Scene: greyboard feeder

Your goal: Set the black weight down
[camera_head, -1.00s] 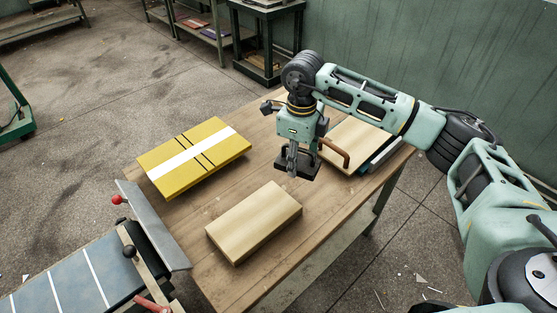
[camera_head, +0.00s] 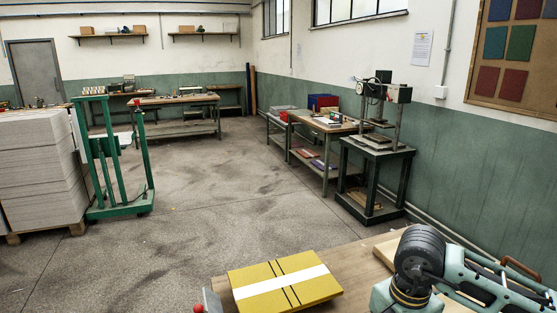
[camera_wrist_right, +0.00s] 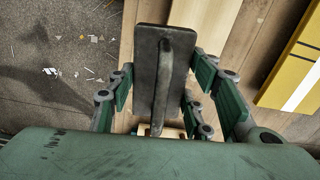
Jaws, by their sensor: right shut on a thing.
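The black weight (camera_wrist_right: 148,65), a dark worn plate with a raised bar handle, is in the middle of the right wrist view. My right gripper (camera_wrist_right: 165,78) is shut on it, with green finger links on both sides. The weight is over the wooden table near a pale board (camera_wrist_right: 200,28). I cannot tell whether its underside touches anything. In the head view the weight and the right gripper's fingers are below the picture; only part of my right arm shows at the bottom right. My left gripper is in neither view.
A yellow block with a white band (camera_head: 285,283) lies on the table (camera_head: 352,258), and it shows at right in the wrist view (camera_wrist_right: 298,75). A pale board (camera_head: 388,252) is by my arm. A brown handle (camera_head: 521,268) shows behind it. Scraps litter the floor.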

